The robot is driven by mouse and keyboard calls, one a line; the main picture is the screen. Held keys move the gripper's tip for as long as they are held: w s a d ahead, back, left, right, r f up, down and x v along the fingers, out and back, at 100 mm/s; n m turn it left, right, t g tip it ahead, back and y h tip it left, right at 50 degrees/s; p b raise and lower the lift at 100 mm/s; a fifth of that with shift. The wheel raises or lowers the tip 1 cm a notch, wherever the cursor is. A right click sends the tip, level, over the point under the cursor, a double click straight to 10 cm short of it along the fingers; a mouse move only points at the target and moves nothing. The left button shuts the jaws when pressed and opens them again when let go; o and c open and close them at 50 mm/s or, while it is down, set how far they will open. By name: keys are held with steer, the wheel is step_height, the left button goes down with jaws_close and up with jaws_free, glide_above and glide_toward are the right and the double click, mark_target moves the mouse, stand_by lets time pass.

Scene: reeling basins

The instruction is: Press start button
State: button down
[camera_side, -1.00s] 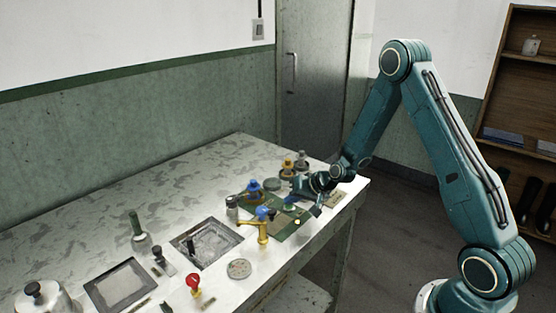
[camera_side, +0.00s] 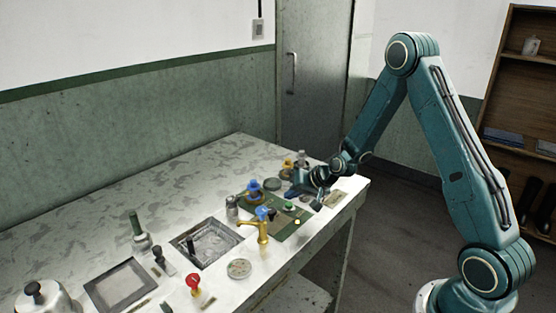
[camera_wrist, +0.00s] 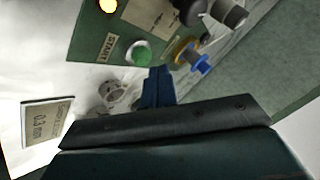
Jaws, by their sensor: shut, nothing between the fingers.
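The green start button (camera_side: 288,206) sits on a dark green panel (camera_side: 272,225) at the table's right end. In the wrist view the green button (camera_wrist: 139,53) is a round dome beside a START label (camera_wrist: 107,46). My gripper (camera_side: 316,204) is shut and empty, to the right of the button in the side view. In the wrist view my gripper's blue fingertips (camera_wrist: 159,73) lie just below and right of the button, with a visible gap in the picture. The height of the fingertips above the panel is hard to judge.
A lit yellow lamp (camera_wrist: 108,5) and a blue-handled valve (camera_wrist: 195,58) flank the button. A brass tap with a blue handle (camera_side: 261,228) stands near the panel. A 0.3 mm plate (camera_wrist: 41,121) lies on the tabletop. A square basin (camera_side: 207,243) is farther left.

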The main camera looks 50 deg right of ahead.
mark_target(292, 206)
steer(key=shift+r, duration=0.1)
steer(key=shift+r, duration=2.35)
steer(key=shift+r, duration=0.1)
steer(key=s+a+r+n+g, duration=0.1)
steer(key=s+a+r+n, duration=0.1)
steer(key=s+a+r, duration=0.4)
steer(key=s+a+r+n+g, duration=0.1)
steer(key=s+a+r+n, duration=0.2)
steer(key=s+r, duration=0.4)
steer(key=s+a+r+n, duration=0.1)
steer(key=s+r, duration=0.1)
steer(key=s, duration=0.7)
steer(key=s+a+r+n+g+h, duration=0.1)
steer(key=s+a+r, duration=0.1)
steer(key=s, duration=0.7)
steer(key=shift+s+a+r+n+g, duration=0.3)
steer(key=shift+r+n, duration=0.1)
steer(key=shift+r, duration=0.45)
